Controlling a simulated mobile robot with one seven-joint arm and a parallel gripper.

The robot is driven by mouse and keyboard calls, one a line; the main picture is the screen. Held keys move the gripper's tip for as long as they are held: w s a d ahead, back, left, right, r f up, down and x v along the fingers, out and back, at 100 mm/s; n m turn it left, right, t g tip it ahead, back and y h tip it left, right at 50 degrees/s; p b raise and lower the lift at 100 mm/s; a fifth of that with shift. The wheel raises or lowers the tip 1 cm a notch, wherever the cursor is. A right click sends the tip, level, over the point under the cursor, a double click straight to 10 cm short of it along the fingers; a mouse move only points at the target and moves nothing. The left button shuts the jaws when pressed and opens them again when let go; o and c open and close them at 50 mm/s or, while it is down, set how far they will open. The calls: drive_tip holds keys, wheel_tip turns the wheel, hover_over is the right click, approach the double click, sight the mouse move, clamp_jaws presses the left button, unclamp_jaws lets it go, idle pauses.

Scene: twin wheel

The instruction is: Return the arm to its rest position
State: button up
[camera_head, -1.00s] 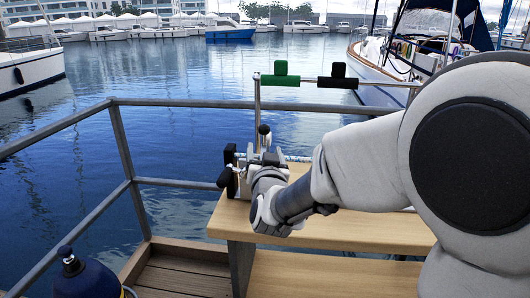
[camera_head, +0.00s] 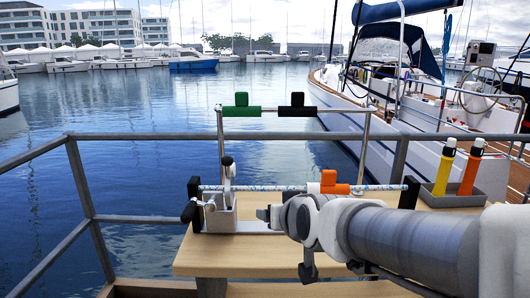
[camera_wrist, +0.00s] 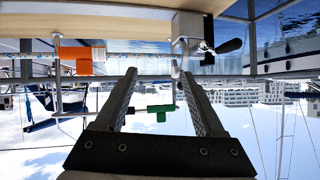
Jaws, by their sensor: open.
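My arm reaches in from the lower right in the head view, over the wooden bench (camera_head: 215,257). My gripper (camera_head: 266,213) points left, in front of the metal fixture (camera_head: 222,213) with its black handle. In the wrist view my gripper (camera_wrist: 158,74) has two dark fingers well apart, with nothing between them. The fixture (camera_wrist: 188,28) shows ahead of the fingers there, in an upside-down picture. A rope (camera_head: 255,188) runs across the bench with an orange block (camera_head: 328,184) on it. I cannot judge the exact gap to the fixture.
A metal frame carries a green sleeve (camera_head: 241,107) and a black sleeve (camera_head: 297,106) above the bench. A grey tray (camera_head: 452,196) holds a yellow and an orange cylinder at the right. A grey railing (camera_head: 200,135) runs behind, with water and moored boats beyond.

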drive_tip(key=s+d+f+m+g+h, duration=0.1)
drive_tip(key=s+d+f+g, duration=0.15)
drive_tip(key=s+d, duration=0.55)
drive_tip(key=s+d+f+g+h, duration=0.2)
drive_tip(key=s+d+g, duration=0.15)
drive_tip(key=s, duration=0.85)
wheel_tip(320, 180, up, 17)
drive_tip(key=p, duration=1.6)
drive_tip(key=shift+f+p, duration=0.2)
drive_tip(key=shift+p, duration=0.2)
